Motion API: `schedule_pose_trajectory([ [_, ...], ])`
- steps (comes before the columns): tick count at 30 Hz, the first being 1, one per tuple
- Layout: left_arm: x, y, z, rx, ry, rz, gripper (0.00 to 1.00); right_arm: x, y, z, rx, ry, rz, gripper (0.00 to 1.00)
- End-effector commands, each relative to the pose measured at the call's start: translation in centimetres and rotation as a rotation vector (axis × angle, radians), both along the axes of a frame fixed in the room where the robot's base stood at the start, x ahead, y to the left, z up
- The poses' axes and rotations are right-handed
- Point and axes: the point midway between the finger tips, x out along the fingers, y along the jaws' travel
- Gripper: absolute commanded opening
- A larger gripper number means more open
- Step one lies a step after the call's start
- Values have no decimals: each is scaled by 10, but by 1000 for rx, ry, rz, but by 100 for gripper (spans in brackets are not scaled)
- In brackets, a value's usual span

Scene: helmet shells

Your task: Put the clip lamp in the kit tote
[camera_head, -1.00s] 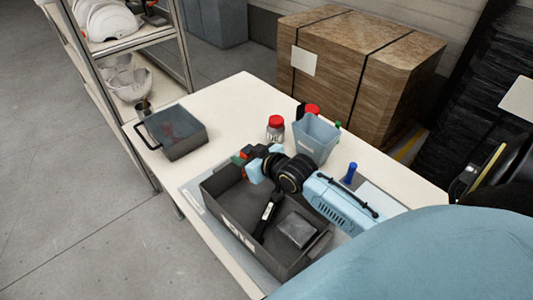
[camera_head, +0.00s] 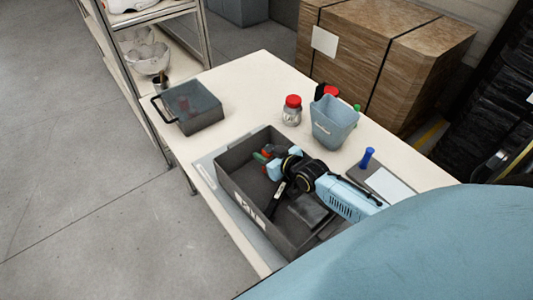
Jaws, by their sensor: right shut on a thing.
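The dark grey kit tote (camera_head: 228,187), with white lettering on its side, stands at the front of the table. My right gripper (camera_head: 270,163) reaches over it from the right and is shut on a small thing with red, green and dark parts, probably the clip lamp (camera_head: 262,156). The gripper and arm cover much of it. It appears within the tote's opening near the far end; I cannot tell whether it touches the floor. A black item with a white label (camera_head: 274,202) and a dark grey box (camera_head: 309,208) lie in the tote. My left gripper is not in view.
A light blue bin (camera_head: 334,122), a red-lidded jar (camera_head: 292,110) and a blue bottle (camera_head: 367,158) stand behind the tote. A grey handled container (camera_head: 200,113) sits at the table's far left. The tabletop between them is clear.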

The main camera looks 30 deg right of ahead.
Motion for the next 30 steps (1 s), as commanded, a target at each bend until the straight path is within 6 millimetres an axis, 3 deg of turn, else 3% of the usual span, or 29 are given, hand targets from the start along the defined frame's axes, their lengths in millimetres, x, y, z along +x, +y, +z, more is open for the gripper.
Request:
schedule_pose_trajectory([
  [6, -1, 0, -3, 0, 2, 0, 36, 0, 0, -3, -1, 0, 0, 12],
  [7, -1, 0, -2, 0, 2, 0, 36, 0, 0, -3, 0, 0, 0, 40],
  [11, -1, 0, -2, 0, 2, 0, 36, 0, 0, -2, 0, 0, 0, 57],
  [22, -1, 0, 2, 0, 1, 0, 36, 0, 0, 3, 0, 0, 0, 58],
  [30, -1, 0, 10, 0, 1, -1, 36, -42, -5, 17, -1, 4, 0, 58],
])
